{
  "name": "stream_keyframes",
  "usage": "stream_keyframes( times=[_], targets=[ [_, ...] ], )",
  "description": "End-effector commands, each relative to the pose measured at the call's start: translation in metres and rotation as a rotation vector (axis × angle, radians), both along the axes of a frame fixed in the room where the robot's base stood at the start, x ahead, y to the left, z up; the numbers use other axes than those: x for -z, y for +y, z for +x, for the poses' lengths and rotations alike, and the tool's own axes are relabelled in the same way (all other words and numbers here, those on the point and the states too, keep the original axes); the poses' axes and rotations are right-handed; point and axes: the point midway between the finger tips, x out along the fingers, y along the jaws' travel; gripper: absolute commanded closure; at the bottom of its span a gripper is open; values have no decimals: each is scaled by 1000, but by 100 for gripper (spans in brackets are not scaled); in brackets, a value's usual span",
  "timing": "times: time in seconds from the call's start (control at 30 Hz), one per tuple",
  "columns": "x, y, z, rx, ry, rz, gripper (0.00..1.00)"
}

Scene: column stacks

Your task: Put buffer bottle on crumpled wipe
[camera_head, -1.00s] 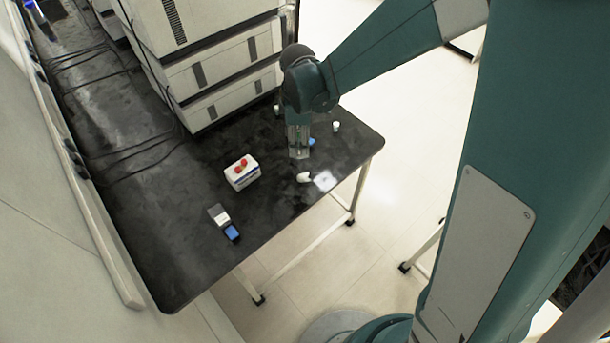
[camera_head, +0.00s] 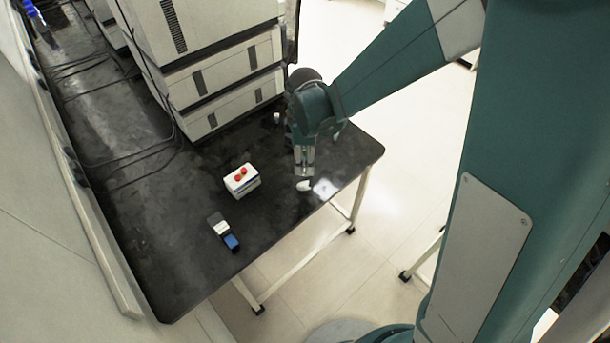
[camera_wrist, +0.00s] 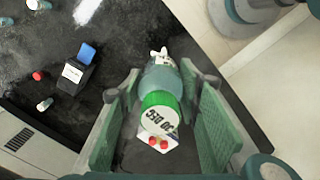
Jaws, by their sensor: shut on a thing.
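My gripper (camera_wrist: 163,92) is shut on the buffer bottle (camera_wrist: 160,82), a translucent teal bottle with a green collar and a pale cap marked "30 DEC". The bottle sits between the two green fingers. The crumpled wipe (camera_wrist: 159,54) is a small white lump just beyond the bottle's far end in the wrist view. In the head view my gripper (camera_head: 304,168) is low over the dark bench, directly above the wipe (camera_head: 304,186). The bottle hides part of the wipe, and I cannot tell whether they touch.
A white box with red caps (camera_head: 242,184) stands left of the wipe. A black device with a blue part (camera_head: 223,232) lies nearer the bench edge. A black box with a blue top (camera_wrist: 74,72) and small vials are nearby. Tall instrument stacks (camera_head: 225,80) border the back.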

Motion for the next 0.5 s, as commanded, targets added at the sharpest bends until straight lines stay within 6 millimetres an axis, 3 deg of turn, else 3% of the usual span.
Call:
stream_keyframes(
  times=[0.2, 0.5],
  targets=[
    [25, 0, 0, 0, 0, 0, 82],
    [32, 0, 0, 0, 0, 0, 82]
  ],
)
